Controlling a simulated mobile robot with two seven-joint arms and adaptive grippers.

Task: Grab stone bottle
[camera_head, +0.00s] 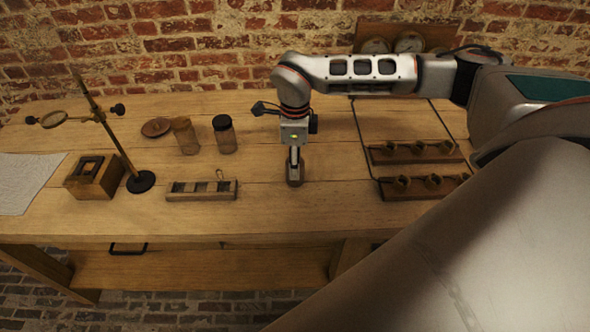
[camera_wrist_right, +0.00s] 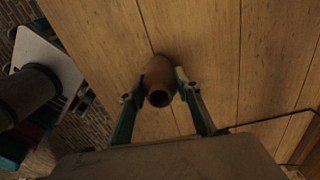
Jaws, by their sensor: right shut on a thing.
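The stone bottle (camera_head: 295,175) is a small brown bottle standing on the table near its middle. In the right wrist view the bottle (camera_wrist_right: 159,72) shows its round open mouth, facing the camera. My right gripper (camera_head: 295,158) reaches down over the bottle from above. In the right wrist view its two fingers (camera_wrist_right: 157,90) lie on either side of the bottle's upper part, shut on it. The bottle's base appears to be at the tabletop; I cannot tell if it touches. My left gripper is not in view.
Left of the bottle is a wooden slotted rack (camera_head: 202,190). Behind it stand a dark-lidded jar (camera_head: 225,135) and a brown jar (camera_head: 186,136). Two racks with small cups (camera_head: 416,152) (camera_head: 425,187) are at the right. A stand (camera_head: 140,181) and wooden box (camera_head: 94,177) are far left.

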